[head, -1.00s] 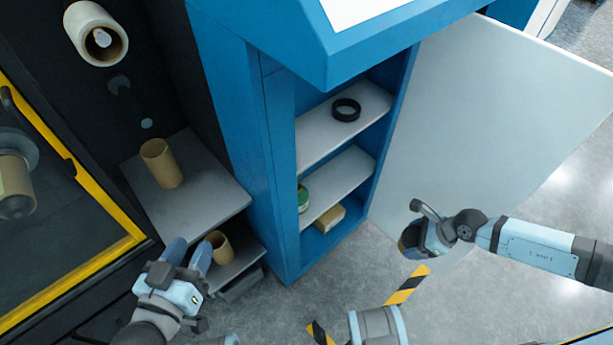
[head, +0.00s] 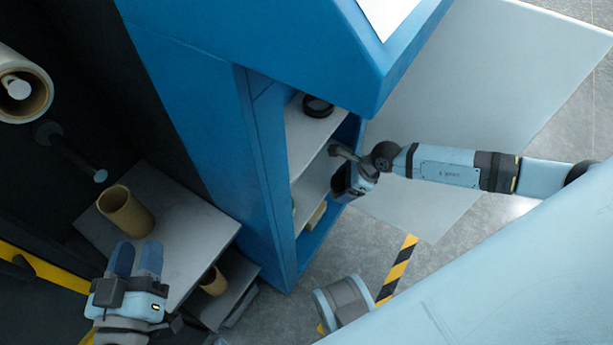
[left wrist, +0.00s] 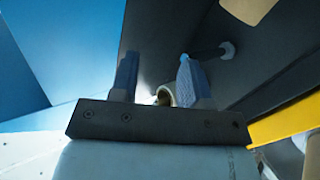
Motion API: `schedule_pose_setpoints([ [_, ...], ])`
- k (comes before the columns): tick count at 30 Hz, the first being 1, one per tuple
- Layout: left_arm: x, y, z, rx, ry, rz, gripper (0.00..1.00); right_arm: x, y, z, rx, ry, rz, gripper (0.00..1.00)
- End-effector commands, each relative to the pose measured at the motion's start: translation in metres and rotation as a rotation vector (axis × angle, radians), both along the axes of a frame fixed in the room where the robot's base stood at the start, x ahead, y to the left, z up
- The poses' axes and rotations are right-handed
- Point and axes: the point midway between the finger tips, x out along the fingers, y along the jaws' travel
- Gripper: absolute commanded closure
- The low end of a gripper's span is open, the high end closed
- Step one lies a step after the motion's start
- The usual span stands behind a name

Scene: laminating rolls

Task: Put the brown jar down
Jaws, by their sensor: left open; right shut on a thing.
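My right gripper (head: 347,184) is shut at the open front of the blue cabinet, beside its shelves. What it holds is almost wholly hidden behind the dark gripper body; I take it to be the brown jar, but its shape does not show. My left gripper (head: 136,246) is open and empty, its two blue fingers pointing at a tan tube (head: 126,211) on the upper grey shelf. In the left wrist view the fingers (left wrist: 155,65) stand apart, with a pale round end between them.
The cabinet (head: 205,110) has white shelves (head: 305,140) with a black ring (head: 318,106) on the upper one. Its pale door (head: 480,80) stands open. Another tan tube (head: 213,281) stands on the lower grey shelf. A large roll (head: 22,88) is at the upper left.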

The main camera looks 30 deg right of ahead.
Motion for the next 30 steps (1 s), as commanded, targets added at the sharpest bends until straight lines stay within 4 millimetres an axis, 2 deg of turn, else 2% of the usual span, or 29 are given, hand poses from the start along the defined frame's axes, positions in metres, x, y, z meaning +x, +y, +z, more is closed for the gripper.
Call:
schedule_pose_setpoints([
  [1,0.000,-0.002,0.003,-0.015,-0.027,-0.005,0.57,0.015,0.009,-0.002,0.004,-0.005,0.000,0.53],
  [6,-0.001,-0.008,0.020,-0.067,-0.103,-0.024,0.57,0.053,0.032,-0.001,0.003,-0.005,0.002,0.53],
  [11,-0.003,-0.011,0.033,-0.102,-0.155,-0.036,0.57,0.076,0.045,-0.001,0.001,-0.003,0.001,0.53],
  [20,-0.004,-0.013,0.037,-0.122,-0.180,-0.047,0.57,0.098,0.058,-0.001,0.001,-0.002,0.001,0.53],
  [25,-0.002,-0.015,0.017,-0.101,-0.127,-0.063,0.57,0.096,0.057,-0.033,0.000,0.002,0.000,0.53],
  [30,-0.002,-0.016,0.016,-0.094,-0.110,-0.067,0.57,0.096,0.057,-0.035,0.000,0.000,0.001,0.53],
])
